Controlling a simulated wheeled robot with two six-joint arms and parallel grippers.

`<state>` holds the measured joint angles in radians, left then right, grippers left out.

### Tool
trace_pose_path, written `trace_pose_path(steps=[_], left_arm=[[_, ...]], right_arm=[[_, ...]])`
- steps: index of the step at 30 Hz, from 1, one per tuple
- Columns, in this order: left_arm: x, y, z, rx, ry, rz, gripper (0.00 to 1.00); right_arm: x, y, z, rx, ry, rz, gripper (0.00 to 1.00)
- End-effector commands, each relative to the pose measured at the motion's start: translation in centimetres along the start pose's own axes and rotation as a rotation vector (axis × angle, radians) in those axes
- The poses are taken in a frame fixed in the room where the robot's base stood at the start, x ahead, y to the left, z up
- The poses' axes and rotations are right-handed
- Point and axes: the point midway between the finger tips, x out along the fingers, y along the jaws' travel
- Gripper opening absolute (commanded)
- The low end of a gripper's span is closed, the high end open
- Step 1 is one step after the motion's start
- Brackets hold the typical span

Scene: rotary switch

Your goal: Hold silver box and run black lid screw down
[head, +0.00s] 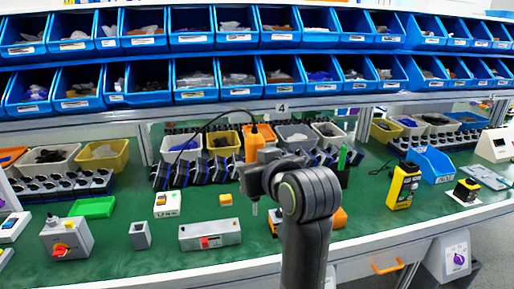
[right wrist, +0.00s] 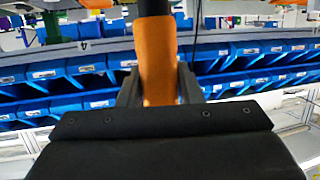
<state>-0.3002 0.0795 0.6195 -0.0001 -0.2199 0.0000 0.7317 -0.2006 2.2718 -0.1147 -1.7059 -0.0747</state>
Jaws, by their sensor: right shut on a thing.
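My right gripper (head: 262,174) is shut on an orange screwdriver (head: 257,146), which it holds upright above the bench with a dark cable rising from its top. The orange body also shows between the two fingers (right wrist: 160,85) in the right wrist view. The thin bit points down, clear of the boxes. A long silver box (head: 225,233) with a red switch lies on the green bench, left of my right arm. A small grey box (head: 140,235) with a dark top stands further left. I cannot make out a lid screw. My left gripper is not in view.
A grey box with a red and yellow rotary switch (head: 67,238) stands at the left. A white unit (head: 167,204) and a small yellow block (head: 225,199) lie behind the silver box. A yellow and black device (head: 403,187) stands at the right. Blue bins (head: 194,84) line the back.

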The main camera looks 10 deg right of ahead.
Motion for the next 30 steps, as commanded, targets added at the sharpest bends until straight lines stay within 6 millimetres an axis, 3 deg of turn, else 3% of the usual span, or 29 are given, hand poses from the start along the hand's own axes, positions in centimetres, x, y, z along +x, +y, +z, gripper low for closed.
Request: trace_pose_path(steps=[30], left_arm=[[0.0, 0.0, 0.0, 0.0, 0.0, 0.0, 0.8]], right_arm=[[-2.4, -4.4, 11.4, -0.218, -0.005, -0.696, 0.0]])
